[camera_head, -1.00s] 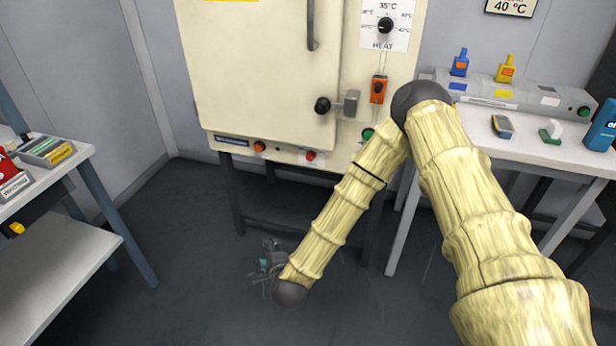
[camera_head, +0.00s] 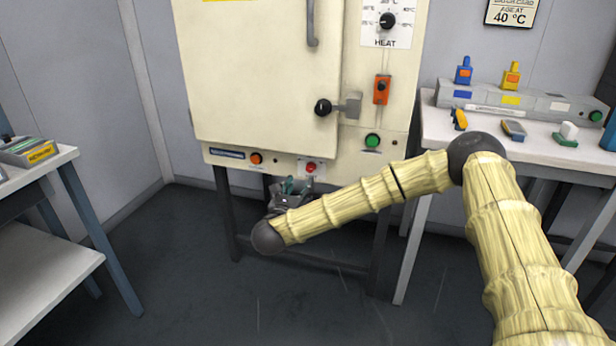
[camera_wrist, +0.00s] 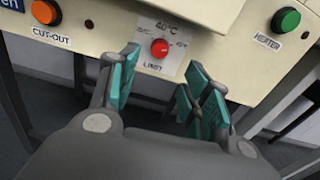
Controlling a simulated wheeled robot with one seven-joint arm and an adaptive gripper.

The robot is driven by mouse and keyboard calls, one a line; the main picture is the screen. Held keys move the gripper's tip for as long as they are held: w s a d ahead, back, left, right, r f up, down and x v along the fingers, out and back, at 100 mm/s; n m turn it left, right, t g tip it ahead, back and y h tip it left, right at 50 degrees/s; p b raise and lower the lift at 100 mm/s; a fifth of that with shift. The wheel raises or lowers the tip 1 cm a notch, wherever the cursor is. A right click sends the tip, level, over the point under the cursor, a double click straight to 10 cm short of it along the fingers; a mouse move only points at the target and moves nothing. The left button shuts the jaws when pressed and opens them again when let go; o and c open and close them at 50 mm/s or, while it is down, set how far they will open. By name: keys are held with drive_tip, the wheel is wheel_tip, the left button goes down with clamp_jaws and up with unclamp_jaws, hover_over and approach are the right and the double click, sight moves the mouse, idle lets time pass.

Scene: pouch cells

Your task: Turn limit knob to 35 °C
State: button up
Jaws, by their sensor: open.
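The limit knob (camera_wrist: 159,48) is a small red knob on a white plate marked "40 °C" and "LIMIT", on the lower front of the cream oven cabinet. In the head view the red knob (camera_head: 310,168) sits just above my gripper (camera_head: 287,187). In the wrist view my gripper (camera_wrist: 155,90) is open, its teal finger pads apart and empty. The knob shows beyond and between the fingertips, and no contact is visible. The knob's pointer is too small to read.
An orange cut-out button (camera_wrist: 46,11) is left of the knob and a green heater button (camera_wrist: 286,19) is right. Above are the heat knob (camera_head: 387,20), orange switch (camera_head: 381,89) and door latch (camera_head: 340,106). A white bench (camera_head: 450,140) stands right.

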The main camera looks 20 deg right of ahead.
sight(309, 170)
drive_tip(key=b+x, duration=0.1)
drive_tip(key=x, duration=0.8)
drive_tip(key=shift+w+d+b, duration=0.1)
drive_tip(key=shift+b, duration=0.25)
drive_tip(key=c, duration=1)
